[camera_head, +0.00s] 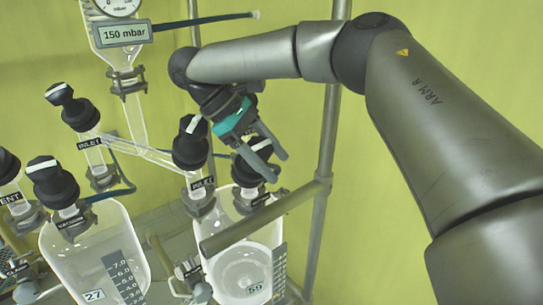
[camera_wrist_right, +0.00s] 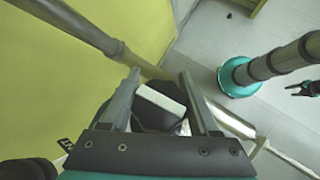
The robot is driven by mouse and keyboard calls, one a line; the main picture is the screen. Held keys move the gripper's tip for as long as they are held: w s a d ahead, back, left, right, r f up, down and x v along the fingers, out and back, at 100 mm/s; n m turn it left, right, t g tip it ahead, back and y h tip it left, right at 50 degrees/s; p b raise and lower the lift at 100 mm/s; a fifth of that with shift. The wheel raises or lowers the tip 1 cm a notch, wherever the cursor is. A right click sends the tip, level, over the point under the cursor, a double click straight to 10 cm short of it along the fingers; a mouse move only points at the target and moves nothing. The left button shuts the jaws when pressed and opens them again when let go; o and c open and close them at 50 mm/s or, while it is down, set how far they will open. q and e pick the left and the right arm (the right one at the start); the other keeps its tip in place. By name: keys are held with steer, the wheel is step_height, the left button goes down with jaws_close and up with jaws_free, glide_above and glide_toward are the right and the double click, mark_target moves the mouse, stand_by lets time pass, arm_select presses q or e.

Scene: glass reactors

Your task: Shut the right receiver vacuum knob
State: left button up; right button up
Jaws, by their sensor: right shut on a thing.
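The right receiver vacuum knob (camera_head: 250,165) is black with a white bar on top and sits above the glass receiver marked 59 (camera_head: 242,262). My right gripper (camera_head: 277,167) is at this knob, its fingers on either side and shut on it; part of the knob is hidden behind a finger. In the right wrist view the knob's white bar (camera_wrist_right: 161,98) shows between the two fingers (camera_wrist_right: 158,84), tilted across the gap. A small dark gripper shape at the right edge there may be my left gripper; its jaws are too small to judge.
The black inlet knob (camera_head: 190,145) stands close left of my right gripper. The left receiver marked 27 (camera_head: 95,260) has its own vacuum knob (camera_head: 52,182). A metal frame post (camera_head: 327,150) and crossbar (camera_head: 262,217) run close by. The pressure display (camera_head: 124,33) reads 150 mbar.

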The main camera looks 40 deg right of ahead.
steer(key=shift+s, duration=0.1)
stand_by(0.4)
steer(key=o, duration=1.4)
